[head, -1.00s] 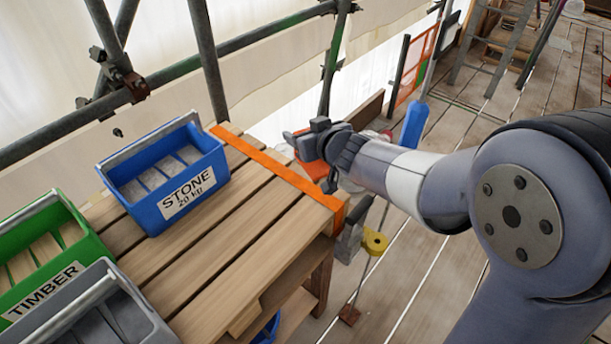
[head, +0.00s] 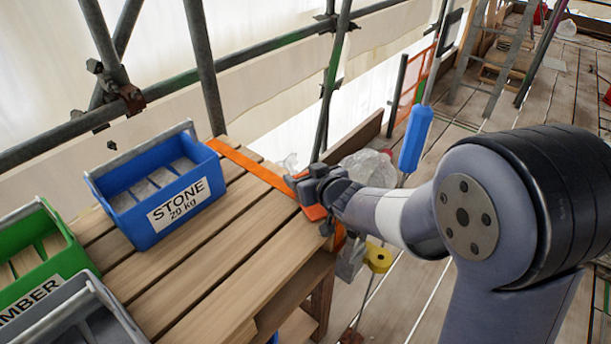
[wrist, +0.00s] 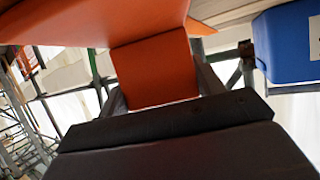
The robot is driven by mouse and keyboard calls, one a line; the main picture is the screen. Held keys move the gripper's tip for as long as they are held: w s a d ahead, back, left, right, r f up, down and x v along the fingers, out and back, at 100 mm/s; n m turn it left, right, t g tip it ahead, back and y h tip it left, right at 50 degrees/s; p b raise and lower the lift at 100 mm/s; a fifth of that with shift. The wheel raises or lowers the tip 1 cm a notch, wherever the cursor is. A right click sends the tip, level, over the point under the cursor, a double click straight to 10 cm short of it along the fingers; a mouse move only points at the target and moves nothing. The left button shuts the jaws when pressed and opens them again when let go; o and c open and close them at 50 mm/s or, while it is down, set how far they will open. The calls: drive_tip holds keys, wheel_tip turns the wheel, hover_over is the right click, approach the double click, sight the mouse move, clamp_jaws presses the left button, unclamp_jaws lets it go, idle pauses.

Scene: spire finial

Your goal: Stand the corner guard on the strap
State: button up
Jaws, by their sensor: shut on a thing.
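The corner guard (head: 314,212) is a bent orange-red piece, mostly covered by my gripper in the head view. My gripper (head: 311,191) is shut on it at the front right end of the orange strap (head: 246,164). The strap lies flat across the wooden pallet top. The guard overlaps the strap in the head view; I cannot tell whether they touch. In the wrist view the guard shows as two orange faces meeting at a bend (wrist: 155,72), just beyond the dark jaw. My fingertips are largely hidden.
A blue STONE crate (head: 160,190) stands on the pallet (head: 215,255) left of the strap. A green crate (head: 35,250) and a grey crate (head: 75,315) stand farther left. A yellow spool-like piece (head: 378,257) and a blue-handled tool (head: 415,140) are right of the pallet. Scaffold poles rise behind.

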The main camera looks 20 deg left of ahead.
drive_tip(key=shift+f, duration=0.15)
drive_tip(key=o, duration=1)
drive_tip(key=shift+s+r, duration=0.1)
drive_tip(key=shift+r, duration=0.2)
drive_tip(key=p+v, duration=0.2)
drive_tip(key=v, duration=0.9)
drive_tip(key=shift+s+d, duration=0.3)
drive_tip(key=shift+d, duration=0.05)
